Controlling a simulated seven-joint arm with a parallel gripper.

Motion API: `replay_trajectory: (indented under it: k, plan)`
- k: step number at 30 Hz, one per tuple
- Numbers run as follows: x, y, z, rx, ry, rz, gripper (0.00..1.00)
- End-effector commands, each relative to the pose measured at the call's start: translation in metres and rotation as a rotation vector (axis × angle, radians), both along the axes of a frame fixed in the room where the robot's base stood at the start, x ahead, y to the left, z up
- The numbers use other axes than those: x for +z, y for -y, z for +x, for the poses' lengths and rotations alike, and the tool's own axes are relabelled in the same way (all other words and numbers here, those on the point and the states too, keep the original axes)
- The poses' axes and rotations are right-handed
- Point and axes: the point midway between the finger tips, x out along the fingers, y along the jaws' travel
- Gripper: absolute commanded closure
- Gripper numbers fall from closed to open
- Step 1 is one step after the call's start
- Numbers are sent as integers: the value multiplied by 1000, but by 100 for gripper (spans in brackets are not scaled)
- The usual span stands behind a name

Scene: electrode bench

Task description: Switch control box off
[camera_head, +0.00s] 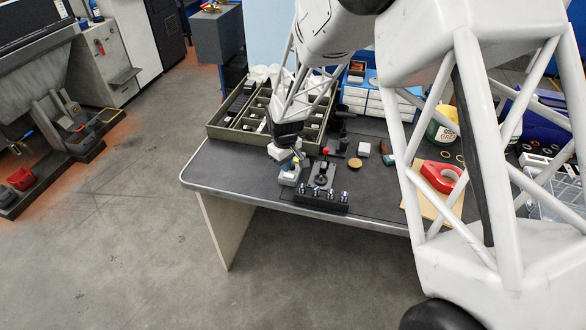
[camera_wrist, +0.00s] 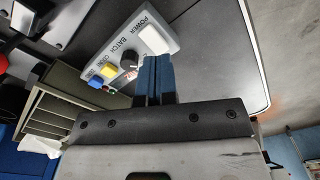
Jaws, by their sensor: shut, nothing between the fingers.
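The control box (camera_wrist: 118,45) is a light grey box in the wrist view, with the words POWER and BATCH on it. It has a large white switch or lamp (camera_wrist: 152,39) at the POWER end, a black knob (camera_wrist: 130,60), a yellow button (camera_wrist: 107,70) and a blue button (camera_wrist: 95,82). My gripper (camera_wrist: 157,60) has its blue fingers shut and empty. Their tips overlap the box's edge beside the white part and the knob; I cannot tell whether they touch. In the head view the box (camera_head: 287,178) sits near the table's front edge, partly under my gripper (camera_head: 297,157).
A divided tray (camera_head: 222,134) stands behind the box. A red object (camera_head: 437,178) lies on a wooden board farther right. The table's left front corner (camera_head: 208,178) is clear.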

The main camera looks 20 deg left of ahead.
Motion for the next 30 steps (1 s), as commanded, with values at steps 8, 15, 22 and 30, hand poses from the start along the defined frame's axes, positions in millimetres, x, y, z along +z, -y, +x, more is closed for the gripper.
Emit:
replay_trajectory:
  k: [8, 15, 22, 30]
  plan:
    - [-3, 0, 0, 0, 0, 0, 100]
    - [-5, 0, 0, 0, 0, 0, 100]
    - [-8, 0, 0, 0, 0, 0, 100]
    - [-10, 0, 0, 0, 0, -1, 100]
